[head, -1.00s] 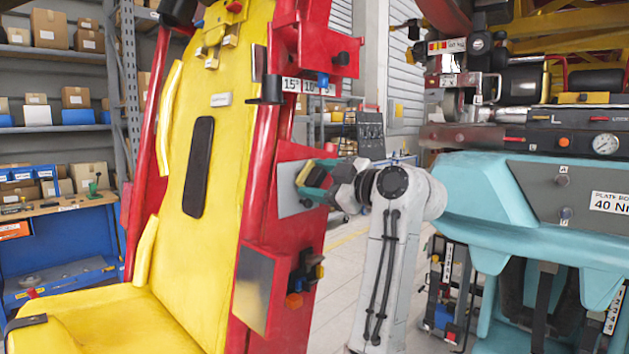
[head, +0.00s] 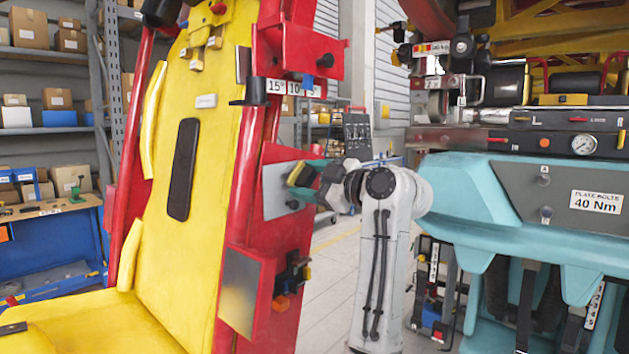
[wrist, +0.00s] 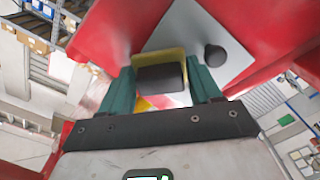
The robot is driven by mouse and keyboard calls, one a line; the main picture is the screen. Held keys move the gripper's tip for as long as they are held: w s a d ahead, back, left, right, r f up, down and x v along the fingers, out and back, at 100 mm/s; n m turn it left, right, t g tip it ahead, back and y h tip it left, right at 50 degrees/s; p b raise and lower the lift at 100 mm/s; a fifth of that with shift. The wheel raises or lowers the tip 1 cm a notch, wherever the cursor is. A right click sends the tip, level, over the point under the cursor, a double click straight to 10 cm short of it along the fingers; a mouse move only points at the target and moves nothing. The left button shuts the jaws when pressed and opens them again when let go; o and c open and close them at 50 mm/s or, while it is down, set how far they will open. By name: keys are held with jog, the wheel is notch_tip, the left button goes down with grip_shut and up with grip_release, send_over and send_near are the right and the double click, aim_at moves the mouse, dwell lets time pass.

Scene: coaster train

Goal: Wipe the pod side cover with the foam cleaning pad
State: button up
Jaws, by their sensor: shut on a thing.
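The pod side cover (head: 273,198) is a flat grey plate with a black knob, on the red side panel of the yellow pod seat. It also shows in the wrist view (wrist: 187,30), tilted, with its knob to the right. My gripper (head: 306,178) has teal fingers and is shut on the foam cleaning pad (head: 293,173), which is yellow with a dark block. In the wrist view the pad's yellow rim (wrist: 175,55) shows around the dark block between the fingers (wrist: 163,88). The pad is at the plate, above the knob in the head view. I cannot tell whether it touches.
A second metallic plate (head: 239,290) and a black bracket with coloured parts (head: 290,278) sit lower on the red panel. A red bracket (head: 315,58) juts out above. A teal machine (head: 465,200) stands at right. Floor (head: 335,265) shows between.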

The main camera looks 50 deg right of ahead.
aim_at(279, 181)
jog(key=shift+a, duration=2.7)
jog(key=shift+s, duration=0.15)
jog(key=shift+s+d, duration=0.2)
jog(key=shift+s, duration=2.75)
jog(key=s, duration=0.3)
jog(key=shift+w+p, duration=0.3)
jog(key=shift+w, duration=3.25)
